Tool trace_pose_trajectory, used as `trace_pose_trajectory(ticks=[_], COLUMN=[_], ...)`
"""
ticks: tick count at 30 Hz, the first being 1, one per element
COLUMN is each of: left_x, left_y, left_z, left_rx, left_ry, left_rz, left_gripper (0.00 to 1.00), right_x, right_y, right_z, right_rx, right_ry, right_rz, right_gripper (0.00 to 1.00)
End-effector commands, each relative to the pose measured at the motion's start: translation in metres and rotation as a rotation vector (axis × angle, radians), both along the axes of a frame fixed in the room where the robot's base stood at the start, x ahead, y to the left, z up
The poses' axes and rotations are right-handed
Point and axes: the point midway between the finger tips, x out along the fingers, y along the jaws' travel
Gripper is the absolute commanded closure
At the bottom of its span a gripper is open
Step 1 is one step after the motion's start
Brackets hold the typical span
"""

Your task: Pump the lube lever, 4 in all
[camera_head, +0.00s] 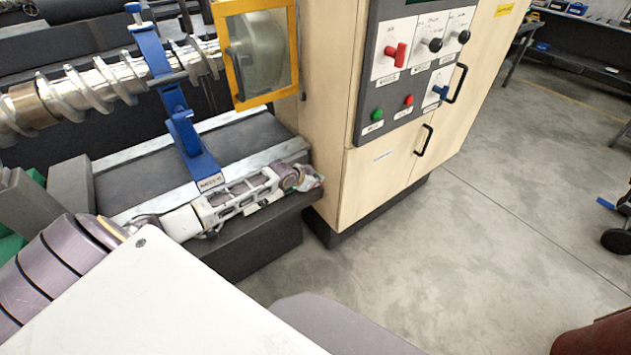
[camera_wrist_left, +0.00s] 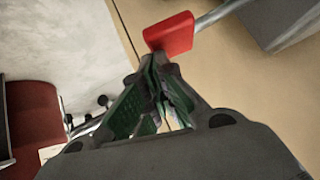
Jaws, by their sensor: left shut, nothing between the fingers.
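In the left wrist view a red handle (camera_wrist_left: 168,35) sits on the end of a grey metal rod, most likely the lube lever. My left gripper (camera_wrist_left: 157,64) is shut with nothing between its green-padded fingers. Its tips are right at the lower edge of the red handle; whether they touch it I cannot tell. In the head view my left arm reaches in from the left, and its gripper (camera_head: 308,181) is at the lower corner of the beige cabinet (camera_head: 330,110). The lever is not clear there, hidden or too small to make out. My right gripper is not in view.
The cabinet front carries a control panel (camera_head: 395,110) with a red handle, black knobs and buttons. The grey floor (camera_head: 470,230) at right is largely clear.

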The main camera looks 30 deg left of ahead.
Motion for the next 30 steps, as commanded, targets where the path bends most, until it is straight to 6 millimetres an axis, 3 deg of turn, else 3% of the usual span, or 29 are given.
trace_pose_trajectory(ticks=[13, 30], left_x=[-0.028, -0.064], left_y=[0.001, 0.002], left_z=[0.026, 0.058], left_rx=[0.002, 0.001], left_ry=[0.001, 0.000], left_rz=[-0.001, -0.001], left_gripper=[1.00, 1.00], right_x=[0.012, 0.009], right_y=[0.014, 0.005], right_z=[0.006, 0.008], right_rx=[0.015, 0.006], right_ry=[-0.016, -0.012], right_rz=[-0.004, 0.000], right_gripper=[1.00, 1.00])
